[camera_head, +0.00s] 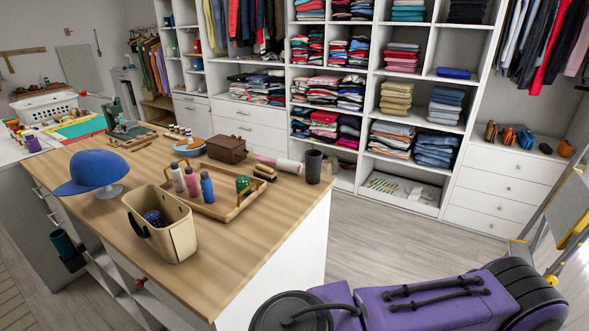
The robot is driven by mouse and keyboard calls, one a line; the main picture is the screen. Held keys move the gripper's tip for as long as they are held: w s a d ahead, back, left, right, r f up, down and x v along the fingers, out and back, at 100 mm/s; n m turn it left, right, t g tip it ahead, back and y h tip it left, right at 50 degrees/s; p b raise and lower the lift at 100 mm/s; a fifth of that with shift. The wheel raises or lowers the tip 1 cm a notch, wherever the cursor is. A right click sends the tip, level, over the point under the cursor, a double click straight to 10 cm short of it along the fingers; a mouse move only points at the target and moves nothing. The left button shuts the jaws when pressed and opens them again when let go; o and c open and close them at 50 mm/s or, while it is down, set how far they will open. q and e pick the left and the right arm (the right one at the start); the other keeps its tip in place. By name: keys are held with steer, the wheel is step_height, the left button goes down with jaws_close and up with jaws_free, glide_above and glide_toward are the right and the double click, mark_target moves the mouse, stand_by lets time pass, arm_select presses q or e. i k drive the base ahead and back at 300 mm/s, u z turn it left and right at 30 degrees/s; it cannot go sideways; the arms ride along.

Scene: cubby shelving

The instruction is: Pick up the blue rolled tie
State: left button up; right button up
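I see two small blue candidates, and neither is clear enough to be sure it is the rolled tie. A small rounded blue item (525,138) sits on top of the white drawer unit at the far right, in a row of similar brown, orange and black pieces. A dark blue roll-like item (153,218) is inside the beige basket (174,236) on the wooden-topped island; its lower part is hidden by the basket wall. Neither of my grippers is in view, and nothing in view is being held.
The wooden island top (245,262) also carries a blue cap (90,172), a wooden tray (236,209) with bottles, a brown box (226,148) and a dark cup (313,166). Shelves of folded clothes line the back. Grey floor (375,225) is open between island and drawers (500,190). A ladder (568,215) stands right.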

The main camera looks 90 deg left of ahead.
mark_target(155, 218)
steer(key=u, duration=3.85)
steer(key=i, duration=0.5)
steer(key=k, duration=0.5)
steer(key=u, duration=2)
steer(key=i, duration=1.2)
steer(key=z, duration=2.65)
